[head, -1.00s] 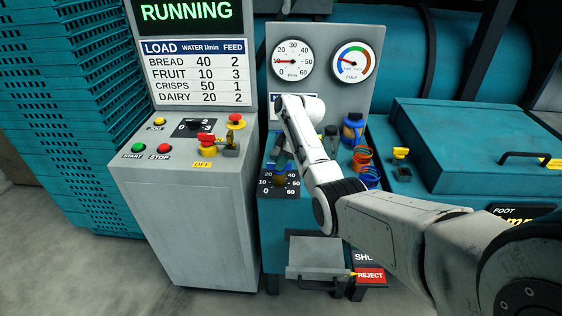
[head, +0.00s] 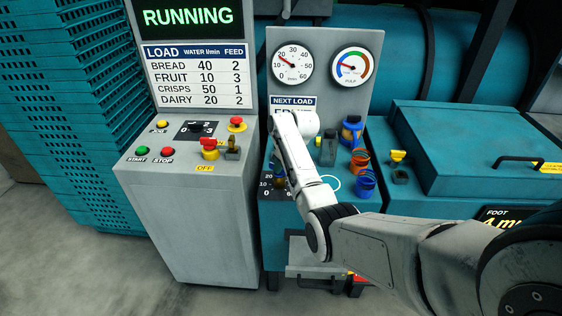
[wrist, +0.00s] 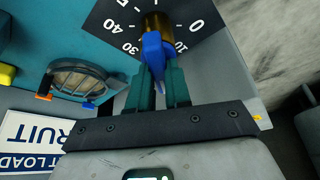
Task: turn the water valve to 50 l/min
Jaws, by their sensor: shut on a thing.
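The water valve has a blue handle (wrist: 152,48) on a brass stem, in front of a dark dial plate (wrist: 110,18) with white numbers. My gripper (wrist: 158,68) has its two teal fingers closed around the blue handle. The handle's exact setting on the scale cannot be read, as the fingers and stem cover part of it.
The grey control cabinet (head: 185,215) with buttons stands left of the valve.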

